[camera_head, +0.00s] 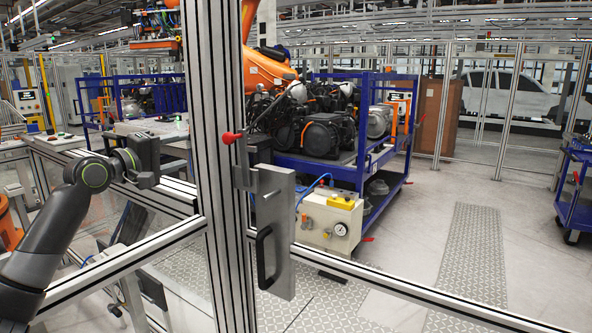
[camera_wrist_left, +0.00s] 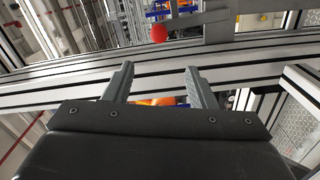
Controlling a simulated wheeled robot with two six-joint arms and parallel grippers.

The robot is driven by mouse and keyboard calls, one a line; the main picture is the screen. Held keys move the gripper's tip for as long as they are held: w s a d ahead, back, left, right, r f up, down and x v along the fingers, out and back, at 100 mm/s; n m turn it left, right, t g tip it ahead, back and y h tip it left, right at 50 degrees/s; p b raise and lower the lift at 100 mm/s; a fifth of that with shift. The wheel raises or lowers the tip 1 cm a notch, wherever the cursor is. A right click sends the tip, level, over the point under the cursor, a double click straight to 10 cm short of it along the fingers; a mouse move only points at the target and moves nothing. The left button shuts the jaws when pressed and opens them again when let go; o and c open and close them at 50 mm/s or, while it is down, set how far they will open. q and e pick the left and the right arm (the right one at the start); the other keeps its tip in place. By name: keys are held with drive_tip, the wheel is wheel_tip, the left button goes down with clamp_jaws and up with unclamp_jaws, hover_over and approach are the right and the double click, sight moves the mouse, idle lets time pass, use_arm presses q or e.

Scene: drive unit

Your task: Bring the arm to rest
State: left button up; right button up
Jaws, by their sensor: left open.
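My left arm comes in from the left in the head view, dark grey with a green ring at a joint. My left gripper (camera_head: 150,181) is raised in front of the aluminium fence rails, left of the thick upright post. In the left wrist view the left gripper (camera_wrist_left: 158,85) shows two grey fingers spread apart with nothing between them. A red knob (camera_wrist_left: 159,34) lies beyond the fingertips there, apart from them. My right gripper is not in either view.
A thick aluminium post (camera_head: 217,240) stands right of my left gripper. It carries a latch plate with a black handle (camera_head: 264,255) and a red knob (camera_head: 229,138). Behind the fence are a blue rack (camera_head: 312,169) with drive units and an orange robot arm (camera_head: 262,68).

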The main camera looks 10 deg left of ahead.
use_arm(q)
drive_tip(key=s+d+f+m+g+y, duration=0.1)
drive_tip(key=s+d+f+m+g, duration=0.15)
drive_tip(key=f, duration=0.85)
drive_tip(key=s+d+f+m+g+y, duration=0.15)
drive_tip(key=s+d+f, duration=0.25)
drive_tip(key=f, duration=0.7)
drive_tip(key=s+d+f+m+g, duration=0.2)
drive_tip(key=s+d+f, duration=0.1)
drive_tip(key=f, duration=0.9)
drive_tip(key=s+d+f+m+g, duration=0.2)
drive_tip(key=s+f, duration=0.6)
drive_tip(key=s+f+m+g+y, duration=0.1)
drive_tip(key=s+f+g+y, duration=0.25)
drive_tip(key=s, duration=1.05)
drive_tip(key=s+f+m+g+y, duration=0.2)
drive_tip(key=s+f, duration=0.2)
drive_tip(key=s, duration=1)
wheel_tip(320, 180, down, 26)
drive_tip(key=a+g, duration=0.1)
drive_tip(key=s+d+f+g, duration=0.1)
drive_tip(key=s+f, duration=1.3)
drive_tip(key=shift+s+f+h, duration=0.25)
drive_tip(key=shift+s+h, duration=0.15)
